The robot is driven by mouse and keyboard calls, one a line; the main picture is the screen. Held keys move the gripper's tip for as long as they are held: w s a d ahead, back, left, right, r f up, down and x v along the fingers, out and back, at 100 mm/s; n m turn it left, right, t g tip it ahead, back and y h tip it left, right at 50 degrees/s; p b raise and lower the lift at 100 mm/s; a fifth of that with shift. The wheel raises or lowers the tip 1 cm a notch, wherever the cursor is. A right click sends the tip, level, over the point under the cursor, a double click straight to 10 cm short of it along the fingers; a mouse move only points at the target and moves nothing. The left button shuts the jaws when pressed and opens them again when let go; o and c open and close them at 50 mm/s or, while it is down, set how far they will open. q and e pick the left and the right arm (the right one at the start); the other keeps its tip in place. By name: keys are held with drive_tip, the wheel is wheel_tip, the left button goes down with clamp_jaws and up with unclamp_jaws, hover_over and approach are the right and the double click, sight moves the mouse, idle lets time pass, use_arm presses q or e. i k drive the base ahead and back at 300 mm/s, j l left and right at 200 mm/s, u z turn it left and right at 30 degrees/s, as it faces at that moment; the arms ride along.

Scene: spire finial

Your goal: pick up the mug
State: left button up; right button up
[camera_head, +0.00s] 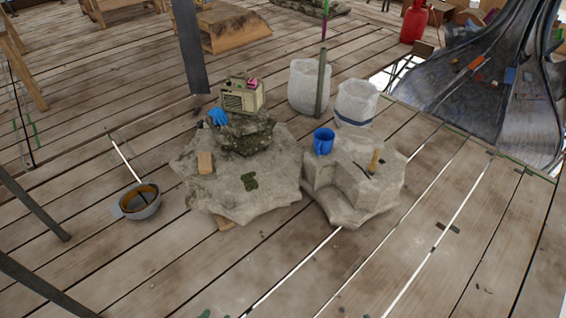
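The blue mug (323,141) stands upright on the left part of a pale, stepped stone block (346,188) near the middle of the view. A handle shows on its left side. Neither of my grippers is in view, and nothing is seen touching the mug.
Left of the mug, a larger rock (270,195) carries a radio (241,97) and a blue glove (217,117). A hammer-like tool (374,162) lies on the block. White sacks (355,102) stand behind. A pan (139,203) sits at left. The plank floor (440,240) in front is mostly clear.

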sight(324, 138)
drive_tip(key=i+l+u, duration=0.1)
drive_tip(key=i, duration=0.4)
drive_tip(key=i+l+u, duration=0.1)
drive_tip(key=i, duration=0.4)
drive_tip(key=i+l+u, duration=0.1)
drive_tip(key=i, duration=0.35)
drive_tip(key=l, duration=0.1)
